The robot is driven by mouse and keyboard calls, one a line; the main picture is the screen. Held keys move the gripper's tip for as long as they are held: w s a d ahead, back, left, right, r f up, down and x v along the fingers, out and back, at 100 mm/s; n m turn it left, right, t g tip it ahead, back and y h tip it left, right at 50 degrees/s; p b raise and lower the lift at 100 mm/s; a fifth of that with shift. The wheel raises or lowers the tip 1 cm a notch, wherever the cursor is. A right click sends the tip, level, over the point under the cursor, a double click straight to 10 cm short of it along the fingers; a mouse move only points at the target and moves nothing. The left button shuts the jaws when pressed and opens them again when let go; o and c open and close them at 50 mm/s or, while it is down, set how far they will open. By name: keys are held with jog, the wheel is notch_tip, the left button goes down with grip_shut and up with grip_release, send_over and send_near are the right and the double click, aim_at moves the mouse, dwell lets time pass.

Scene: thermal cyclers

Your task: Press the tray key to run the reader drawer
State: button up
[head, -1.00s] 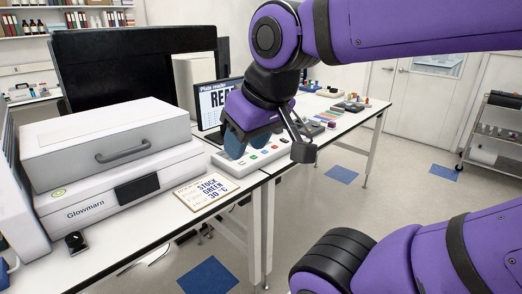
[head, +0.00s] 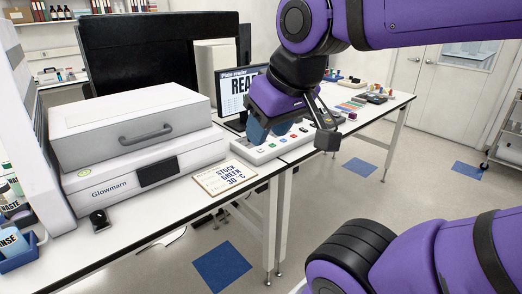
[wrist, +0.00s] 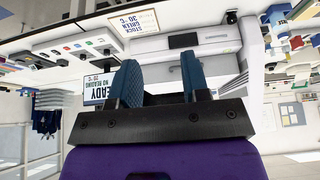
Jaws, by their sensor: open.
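A white key panel (head: 270,147) with several coloured keys lies on the bench. It also shows upside down in the wrist view (wrist: 62,52). Which key is the tray key is too small to tell. My gripper (head: 269,131) is open and empty, with blue finger pads that appear over the panel's back edge; contact cannot be told. Both fingers show in the wrist view (wrist: 158,80). The white Glowmann instrument (head: 112,172) stands left of the panel, with a grey handle. The plate reader screen (head: 230,92) is partly hidden by my gripper; the wrist view reads "READY, NO READING".
A card (head: 225,177) reading "STOCK GREEN 30 °C" lies between the instrument and the panel. A black knob-like item (head: 99,219) sits at the bench front. A blue holder (head: 18,250) with waste and rinse bottles is at far left.

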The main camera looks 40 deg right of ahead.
grip_shut()
dwell(1.8)
